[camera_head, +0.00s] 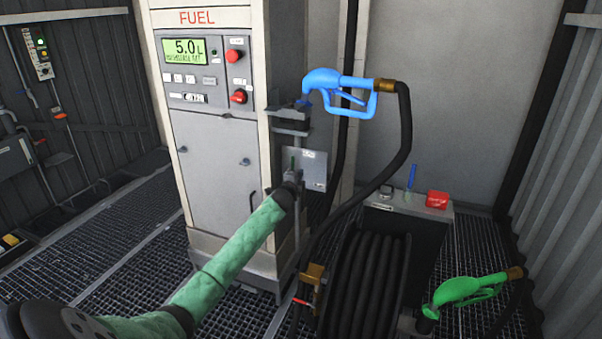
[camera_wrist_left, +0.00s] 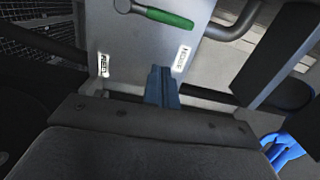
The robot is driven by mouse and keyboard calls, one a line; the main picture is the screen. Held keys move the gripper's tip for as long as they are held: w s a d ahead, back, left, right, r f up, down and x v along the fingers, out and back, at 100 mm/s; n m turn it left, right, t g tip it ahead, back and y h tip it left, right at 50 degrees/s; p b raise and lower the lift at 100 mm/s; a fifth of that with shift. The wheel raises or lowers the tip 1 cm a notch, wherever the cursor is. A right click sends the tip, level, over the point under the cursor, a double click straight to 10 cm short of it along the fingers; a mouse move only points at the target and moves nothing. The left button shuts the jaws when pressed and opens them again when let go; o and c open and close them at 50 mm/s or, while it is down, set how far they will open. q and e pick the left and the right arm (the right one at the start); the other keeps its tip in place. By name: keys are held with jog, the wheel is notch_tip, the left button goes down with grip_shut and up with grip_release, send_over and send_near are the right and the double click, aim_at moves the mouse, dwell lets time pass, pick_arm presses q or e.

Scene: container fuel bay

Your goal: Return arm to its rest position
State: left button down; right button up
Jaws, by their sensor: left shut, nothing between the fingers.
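My left arm, in a green sleeve (camera_head: 235,255), reaches up from the lower left in the head view. Its gripper (camera_head: 292,174) is in front of the fuel dispenser's right side, below the blue nozzle (camera_head: 340,88). In the left wrist view the gripper's fingers (camera_wrist_left: 163,86) are together and hold nothing. A grey panel with small white labels (camera_wrist_left: 135,50) lies beyond them, with a green-handled lever (camera_wrist_left: 165,16) above. The blue nozzle also shows at the lower right of the wrist view (camera_wrist_left: 283,152), apart from the fingers. My right gripper is not in view.
The fuel dispenser (camera_head: 215,150) displays 5.0 L. A black hose (camera_head: 398,150) runs down from the blue nozzle. A hose reel (camera_head: 368,285) stands in front, with a green nozzle (camera_head: 465,290) to its right. Open grating (camera_head: 100,250) lies left of the dispenser.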

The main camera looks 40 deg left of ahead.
pick_arm(q)
jog(key=v, duration=0.6)
jog(key=shift+s+d+r+b, duration=0.15)
jog(key=shift+d+r+b, duration=0.15)
jog(key=shift+b, duration=0.15)
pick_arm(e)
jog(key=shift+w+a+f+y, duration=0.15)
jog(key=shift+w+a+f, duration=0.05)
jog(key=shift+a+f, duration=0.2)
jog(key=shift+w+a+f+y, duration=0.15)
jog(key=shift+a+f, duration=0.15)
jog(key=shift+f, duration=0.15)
